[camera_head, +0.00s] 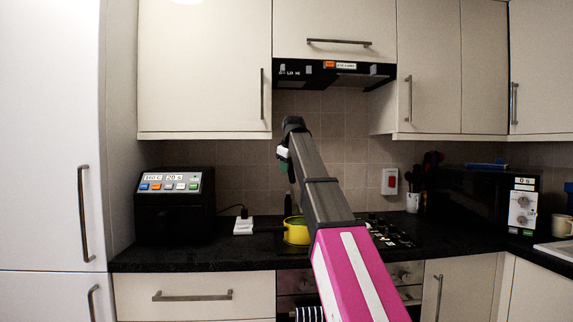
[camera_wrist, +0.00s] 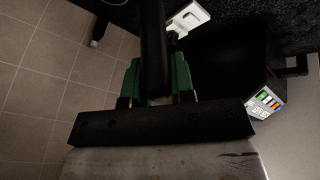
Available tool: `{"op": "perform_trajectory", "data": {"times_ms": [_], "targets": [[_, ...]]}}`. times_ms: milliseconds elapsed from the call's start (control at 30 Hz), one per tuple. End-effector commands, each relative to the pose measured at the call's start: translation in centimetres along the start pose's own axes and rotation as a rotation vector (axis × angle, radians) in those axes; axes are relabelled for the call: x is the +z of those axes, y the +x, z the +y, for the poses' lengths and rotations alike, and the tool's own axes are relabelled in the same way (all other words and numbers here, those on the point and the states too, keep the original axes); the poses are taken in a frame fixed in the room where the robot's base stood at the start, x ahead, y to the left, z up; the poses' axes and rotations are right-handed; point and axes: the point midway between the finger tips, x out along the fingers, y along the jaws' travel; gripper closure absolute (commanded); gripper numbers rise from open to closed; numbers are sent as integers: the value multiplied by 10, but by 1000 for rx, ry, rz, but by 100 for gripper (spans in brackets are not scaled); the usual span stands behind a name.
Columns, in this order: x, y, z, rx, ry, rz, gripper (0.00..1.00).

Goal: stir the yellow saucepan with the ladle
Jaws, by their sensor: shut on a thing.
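The yellow saucepan (camera_head: 296,233) sits on the hob, partly hidden behind my arm. My gripper (camera_head: 284,153) is above it, mostly hidden by the arm. A dark, thin ladle (camera_head: 290,198) hangs below the gripper, reaching down towards the saucepan. Its lower end is hard to make out, so I cannot tell whether it touches the pan's inside. In the wrist view the green fingers of my gripper (camera_wrist: 156,80) are shut on the dark ladle handle (camera_wrist: 153,45).
The hob (camera_head: 392,233) extends right of my arm. A black appliance (camera_head: 174,227) stands left on the dark counter, near a white socket (camera_head: 243,226). A utensil pot (camera_head: 413,202) and black microwave (camera_head: 475,199) stand right. The extractor hood (camera_head: 335,73) is above.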

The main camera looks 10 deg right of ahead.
Motion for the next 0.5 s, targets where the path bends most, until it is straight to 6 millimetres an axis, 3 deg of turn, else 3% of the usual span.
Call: {"op": "perform_trajectory", "data": {"times_ms": [500], "targets": [[14,32,-10,0,0,0,96]]}}
